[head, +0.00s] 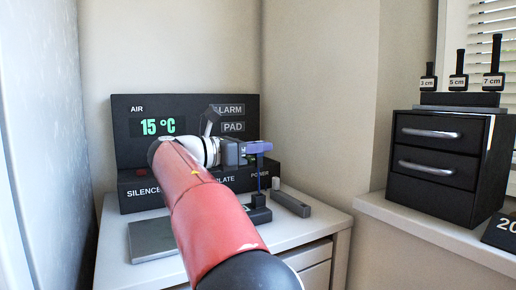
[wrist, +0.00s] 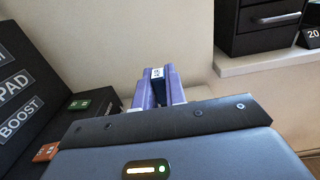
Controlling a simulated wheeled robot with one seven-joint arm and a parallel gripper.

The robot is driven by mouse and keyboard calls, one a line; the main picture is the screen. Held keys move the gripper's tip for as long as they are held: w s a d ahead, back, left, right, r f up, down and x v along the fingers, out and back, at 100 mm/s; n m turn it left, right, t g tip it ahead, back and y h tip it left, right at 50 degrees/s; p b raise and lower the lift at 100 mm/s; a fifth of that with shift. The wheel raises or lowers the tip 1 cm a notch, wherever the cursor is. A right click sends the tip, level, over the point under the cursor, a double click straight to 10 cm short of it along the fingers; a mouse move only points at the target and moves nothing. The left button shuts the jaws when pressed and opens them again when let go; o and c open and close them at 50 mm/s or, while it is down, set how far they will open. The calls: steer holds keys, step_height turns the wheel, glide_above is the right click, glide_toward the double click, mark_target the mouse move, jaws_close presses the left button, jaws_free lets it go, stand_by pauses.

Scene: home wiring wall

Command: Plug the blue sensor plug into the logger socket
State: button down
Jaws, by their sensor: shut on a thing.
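My gripper (head: 258,148) is in front of the right part of the black console, above the small table. Its purple fingers (wrist: 158,90) are shut on a dark blue plug (wrist: 157,76) with a small white label, which I take to be the sensor plug. In the head view a thin blue piece (head: 259,179) hangs below the fingers, over a small black block (head: 258,214) on the table. I cannot tell whether they touch, or whether that block is the logger socket. My arm hides part of the console and table.
A grey flat plate (head: 150,240) and a dark grey bar (head: 291,204) lie on the table. A black drawer unit (head: 440,150) with several labelled pegs stands on the right ledge.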

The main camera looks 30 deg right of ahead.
steer(key=shift+a+f, duration=0.1)
steer(key=shift+f+b, duration=1.75)
steer(key=shift+f, duration=1)
steer(key=shift+r+p, duration=0.1)
steer(key=shift+p, duration=1.2)
steer(key=shift+f+b, duration=0.65)
steer(key=shift+f, duration=1.15)
steer(key=c, duration=1.4)
jaws_free()
steer(key=shift+o, duration=0.2)
steer(key=shift+s+a, duration=0.15)
steer(key=shift+a, duration=3.75)
